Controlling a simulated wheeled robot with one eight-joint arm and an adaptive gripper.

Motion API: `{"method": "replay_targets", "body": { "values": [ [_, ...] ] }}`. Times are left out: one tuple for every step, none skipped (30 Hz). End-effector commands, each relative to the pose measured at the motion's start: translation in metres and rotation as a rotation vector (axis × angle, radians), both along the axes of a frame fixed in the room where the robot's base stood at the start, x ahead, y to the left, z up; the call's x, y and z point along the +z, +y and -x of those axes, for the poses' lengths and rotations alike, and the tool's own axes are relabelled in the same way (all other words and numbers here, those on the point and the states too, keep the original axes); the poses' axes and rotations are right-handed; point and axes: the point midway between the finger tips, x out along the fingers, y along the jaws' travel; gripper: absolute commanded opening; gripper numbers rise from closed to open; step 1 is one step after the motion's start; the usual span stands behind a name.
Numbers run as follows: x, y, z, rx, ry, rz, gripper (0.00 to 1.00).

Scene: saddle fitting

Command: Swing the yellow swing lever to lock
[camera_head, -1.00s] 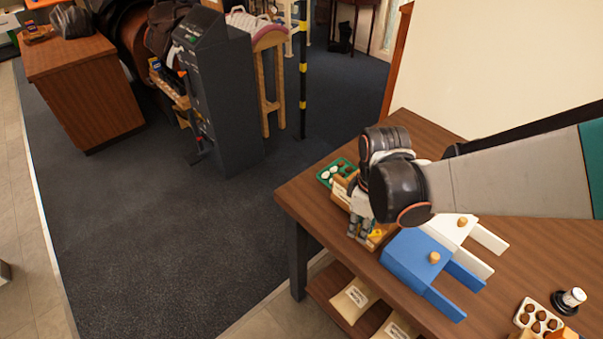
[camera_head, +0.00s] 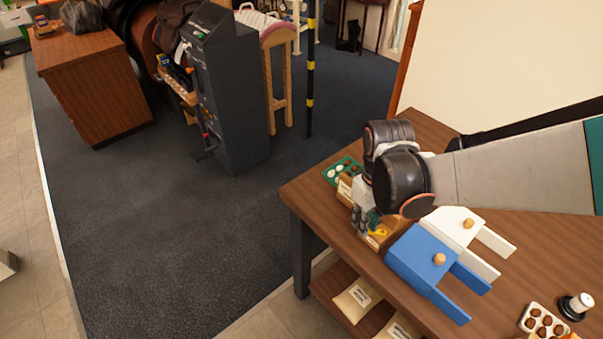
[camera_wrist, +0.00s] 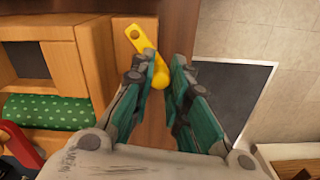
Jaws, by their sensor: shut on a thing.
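The yellow swing lever (camera_wrist: 143,45) shows in the wrist view on the face of an upright wooden panel (camera_wrist: 122,12). It is tilted, with its round-holed end at upper left and a rounded knob lower right. My gripper (camera_wrist: 159,72) has its green-padded fingers on either side of the knob and is shut on the lever. In the head view, the lever (camera_head: 381,231) is a small yellow patch at a wooden fixture (camera_head: 396,232) on the table's left edge. My gripper (camera_head: 362,218) is beside it, and my arm hides part of the fixture.
A blue block (camera_head: 424,252) and a white block (camera_head: 462,225), each with prongs and a knob, lie right of the fixture on the table (camera_head: 325,192). A green tray (camera_head: 342,171) lies behind. The wrist view shows green dotted cloth (camera_wrist: 45,110) at left. Open floor lies left of the table.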

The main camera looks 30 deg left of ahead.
Motion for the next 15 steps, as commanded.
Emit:
{"method": "replay_targets", "body": {
  "values": [
    [0.0, 0.001, -0.002, -0.037, 0.0, 0.001, 0.0],
    [0.0, 0.001, -0.004, -0.061, 0.0, 0.001, 0.0],
    [0.0, 0.002, -0.006, -0.093, 0.0, 0.001, 0.0],
    [0.0, 0.002, -0.007, -0.114, 0.0, 0.0, 0.0],
    [0.0, 0.002, -0.008, -0.136, 0.0, 0.0, 0.0],
    [0.0, 0.002, -0.009, -0.163, -0.001, 0.0, 0.0],
    [0.0, 0.002, -0.01, -0.182, -0.001, 0.0, 0.0],
    [0.0, 0.002, -0.011, -0.2, -0.001, 0.0, 0.0],
    [0.0, 0.002, -0.012, -0.223, -0.001, 0.0, 0.0],
    [0.0, 0.002, -0.012, -0.238, -0.001, 0.0, 0.0],
    [0.0, 0.002, -0.013, -0.253, -0.001, 0.0, 0.0],
    [0.0, 0.002, -0.014, -0.27, 0.0, -0.001, 0.0],
    [0.0, 0.002, -0.014, -0.283, 0.0, -0.001, 0.0],
    [0.0, 0.002, -0.015, -0.294, 0.0, -0.001, 0.0],
    [0.0, 0.002, -0.015, -0.306, 0.0, -0.001, 0.0]
  ]
}}
